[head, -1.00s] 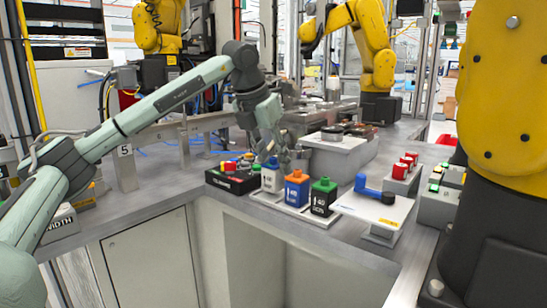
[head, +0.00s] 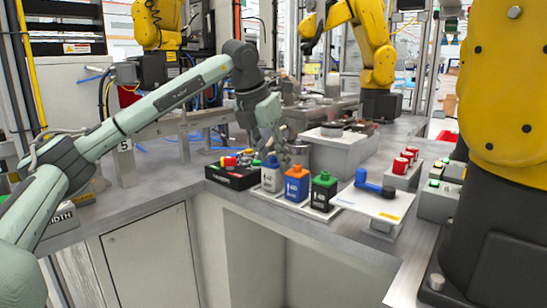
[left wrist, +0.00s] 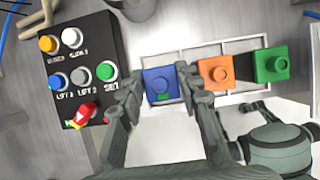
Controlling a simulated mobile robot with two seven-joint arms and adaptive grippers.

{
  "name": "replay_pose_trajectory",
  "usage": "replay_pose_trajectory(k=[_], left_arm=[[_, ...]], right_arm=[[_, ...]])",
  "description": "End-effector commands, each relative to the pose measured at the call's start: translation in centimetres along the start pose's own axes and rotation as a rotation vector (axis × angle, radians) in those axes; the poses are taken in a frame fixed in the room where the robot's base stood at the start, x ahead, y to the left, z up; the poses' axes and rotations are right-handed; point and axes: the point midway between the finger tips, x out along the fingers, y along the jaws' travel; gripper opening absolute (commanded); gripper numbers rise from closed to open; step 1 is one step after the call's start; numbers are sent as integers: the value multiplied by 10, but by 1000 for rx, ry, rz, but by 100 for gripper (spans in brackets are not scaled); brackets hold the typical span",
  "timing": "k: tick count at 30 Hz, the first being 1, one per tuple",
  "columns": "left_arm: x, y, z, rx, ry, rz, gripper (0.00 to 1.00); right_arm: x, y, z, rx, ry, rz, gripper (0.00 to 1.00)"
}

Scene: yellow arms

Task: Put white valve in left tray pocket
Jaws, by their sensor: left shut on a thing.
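The white valve (head: 271,179) has a white body and a blue cap. It stands upright at the left end of the pale tray (head: 310,213), beside a blue block with an orange cap (head: 297,186) and a black block with a green cap (head: 323,191). My left gripper (head: 279,158) reaches down over the valve and is shut on it. In the left wrist view, the fingers (left wrist: 158,82) flank the blue cap (left wrist: 160,86) at the left pocket. The valve's base is hidden, so I cannot tell if it touches the pocket floor. My right gripper is not in view.
A black button box (head: 234,176) stands close left of the valve. A blue handle (head: 372,184) lies on a white stand to the right. Red-topped parts (head: 402,163) stand farther right. A yellow robot arm (head: 508,100) fills the right side. The counter edge is in front.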

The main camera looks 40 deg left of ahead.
Motion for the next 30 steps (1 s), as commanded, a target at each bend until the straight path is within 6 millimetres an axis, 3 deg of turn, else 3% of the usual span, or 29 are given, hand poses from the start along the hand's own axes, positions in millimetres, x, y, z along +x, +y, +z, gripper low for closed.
replay_pose_trajectory(k=[8, 9, 15, 24, 30], left_arm=[[4, 0, -2, 0, -1, 0, 3], [4, 0, -2, 0, -1, 0, 35], [4, 0, -2, 0, -1, 0, 58], [3, 0, -2, 0, -1, 0, 58], [-22, 0, -1, 0, -5, 0, 58]], right_arm=[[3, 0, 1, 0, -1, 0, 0], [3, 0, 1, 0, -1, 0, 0], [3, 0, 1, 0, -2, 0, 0], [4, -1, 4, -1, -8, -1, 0], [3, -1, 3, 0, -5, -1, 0]])
